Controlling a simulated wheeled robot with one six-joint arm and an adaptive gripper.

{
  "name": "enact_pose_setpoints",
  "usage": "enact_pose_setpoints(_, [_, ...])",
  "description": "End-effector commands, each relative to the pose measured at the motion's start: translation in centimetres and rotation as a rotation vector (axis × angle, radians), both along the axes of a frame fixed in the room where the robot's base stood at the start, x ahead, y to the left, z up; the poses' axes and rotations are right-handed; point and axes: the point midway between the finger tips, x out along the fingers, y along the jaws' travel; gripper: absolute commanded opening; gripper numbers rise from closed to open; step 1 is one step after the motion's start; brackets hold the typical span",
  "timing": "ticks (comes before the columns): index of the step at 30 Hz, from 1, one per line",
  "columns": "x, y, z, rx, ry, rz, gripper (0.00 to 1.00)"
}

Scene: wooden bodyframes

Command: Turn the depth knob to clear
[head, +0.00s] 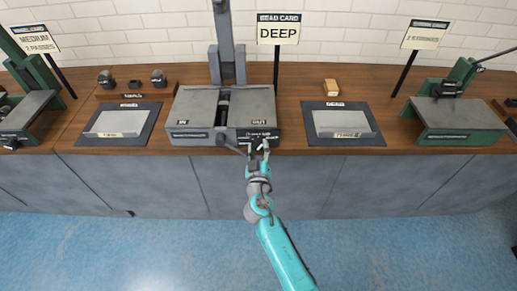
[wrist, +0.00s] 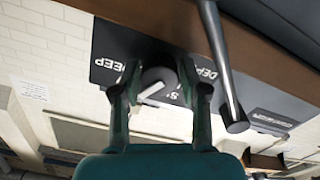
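The depth knob (wrist: 158,84) is a dark round knob with a pale pointer, on a black label plate (wrist: 115,58) lettered DEEP at one end. In the wrist view the pointer slants to the lower left. My gripper (wrist: 160,76) has one green finger on each side of the knob. Whether the fingers press on it is not clear. In the head view my gripper (head: 257,151) is at the front right edge of the grey middle machine (head: 195,103), and the knob is too small to make out. A card (head: 278,29) behind the machine reads DEEP.
A grey rod (wrist: 225,75) sticks out beside the knob. Trays (head: 117,121) (head: 341,121) flank the machine on the wooden counter (head: 290,80). Green machines (head: 450,112) stand at both ends. The blue floor (head: 140,250) in front is clear.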

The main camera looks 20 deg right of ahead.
Motion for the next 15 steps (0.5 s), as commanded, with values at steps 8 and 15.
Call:
enact_pose_setpoints(8, [0.0, 0.0, 0.0, 0.0, 0.0, 0.0, 0.63])
enact_pose_setpoints(15, [-1.1, 0.4, -0.1, 0.0, 0.001, 0.002, 0.63])
